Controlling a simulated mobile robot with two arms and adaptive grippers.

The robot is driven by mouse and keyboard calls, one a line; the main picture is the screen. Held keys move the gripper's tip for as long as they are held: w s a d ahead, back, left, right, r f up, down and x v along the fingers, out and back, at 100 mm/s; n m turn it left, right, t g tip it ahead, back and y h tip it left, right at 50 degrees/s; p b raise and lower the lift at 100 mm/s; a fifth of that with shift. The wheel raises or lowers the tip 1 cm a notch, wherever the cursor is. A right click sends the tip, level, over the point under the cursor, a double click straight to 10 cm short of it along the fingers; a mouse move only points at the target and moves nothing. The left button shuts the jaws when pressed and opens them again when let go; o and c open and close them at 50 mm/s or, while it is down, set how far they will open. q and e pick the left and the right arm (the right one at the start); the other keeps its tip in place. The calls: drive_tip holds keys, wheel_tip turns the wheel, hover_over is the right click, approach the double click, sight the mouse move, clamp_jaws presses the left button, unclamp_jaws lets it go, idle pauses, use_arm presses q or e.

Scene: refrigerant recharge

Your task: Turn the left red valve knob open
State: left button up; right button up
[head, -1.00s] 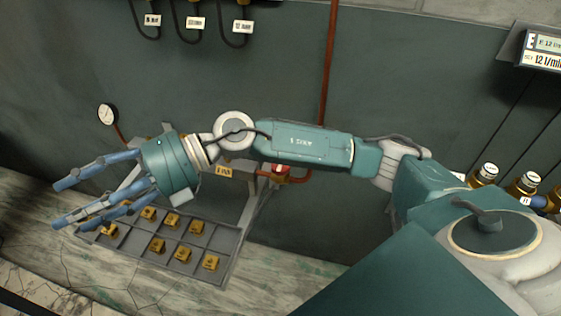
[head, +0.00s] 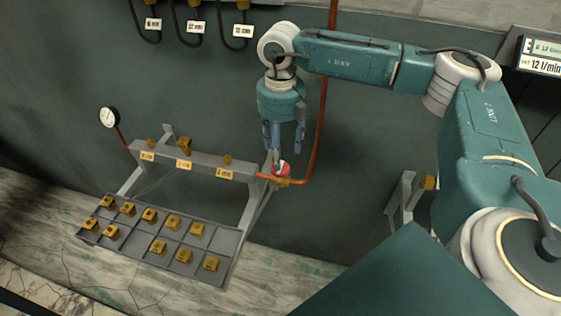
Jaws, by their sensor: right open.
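One red valve knob (head: 284,170) shows at the right end of a grey manifold bar (head: 205,167), where a copper-red pipe joins it. My right gripper (head: 286,153) points down just above this knob, with its blue fingers spread. The fingers partly cover the knob, and I cannot tell whether they touch it. No second red knob can be made out. My left gripper is not in view.
A grey compartment tray (head: 232,240) with several brass fittings lies in front of the manifold. A round gauge (head: 109,117) stands at its left end. The red pipe (head: 321,120) rises close to my right gripper. A grey bracket (head: 400,200) stands to the right.

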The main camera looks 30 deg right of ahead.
sight(285, 170)
wheel_tip(285, 170, down, 6)
drive_tip(key=shift+p, duration=0.6)
drive_tip(key=c, duration=1.2)
